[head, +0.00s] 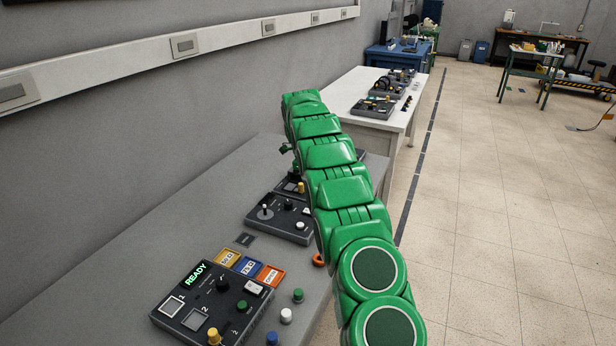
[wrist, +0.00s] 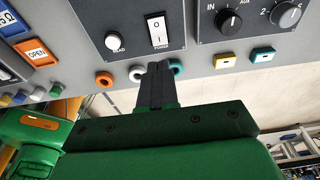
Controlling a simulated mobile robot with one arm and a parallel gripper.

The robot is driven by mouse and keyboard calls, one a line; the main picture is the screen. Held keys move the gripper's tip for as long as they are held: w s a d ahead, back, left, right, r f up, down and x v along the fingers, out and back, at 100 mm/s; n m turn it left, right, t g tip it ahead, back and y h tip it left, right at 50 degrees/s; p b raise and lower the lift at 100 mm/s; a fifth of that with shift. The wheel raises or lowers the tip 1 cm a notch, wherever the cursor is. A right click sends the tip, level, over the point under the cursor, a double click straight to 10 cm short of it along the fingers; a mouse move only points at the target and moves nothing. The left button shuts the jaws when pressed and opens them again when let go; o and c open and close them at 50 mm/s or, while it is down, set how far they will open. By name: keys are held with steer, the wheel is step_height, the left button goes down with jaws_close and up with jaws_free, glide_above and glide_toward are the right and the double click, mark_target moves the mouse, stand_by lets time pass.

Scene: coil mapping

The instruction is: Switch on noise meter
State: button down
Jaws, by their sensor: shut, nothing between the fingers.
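A dark panel with a white rocker switch (wrist: 157,31) marked POWER fills the upper middle of the wrist view. No label naming the noise meter is readable. In the head view my green arm reaches over the grey bench and hides part of the devices; the fingertips are not visible there.
Orange, white and teal rings lie along the bench edge by the fingers. A second panel (wrist: 250,20) with knobs is to the right. In the head view a READY box (head: 210,300) stands near, a knob box (head: 283,218) beyond, and a white table (head: 350,85) further back.

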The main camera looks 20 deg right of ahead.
steer(key=f, duration=0.5)
steer(key=s+d+f, duration=0.1)
steer(key=f, duration=0.2)
steer(key=shift+f, duration=0.1)
steer(key=shift+f, duration=0.2)
stand_by(0.3)
steer(key=shift+w+a+r, duration=0.3)
steer(key=shift+w+a, duration=0.2)
steer(key=shift+w, duration=0.1)
stand_by(0.4)
step_height(320, 180, up, 14)
steer(key=w+a, duration=0.1)
steer(key=shift+w+a+f, duration=0.15)
steer(key=shift+w+a, duration=0.1)
steer(key=shift+a, duration=0.05)
stand_by(0.3)
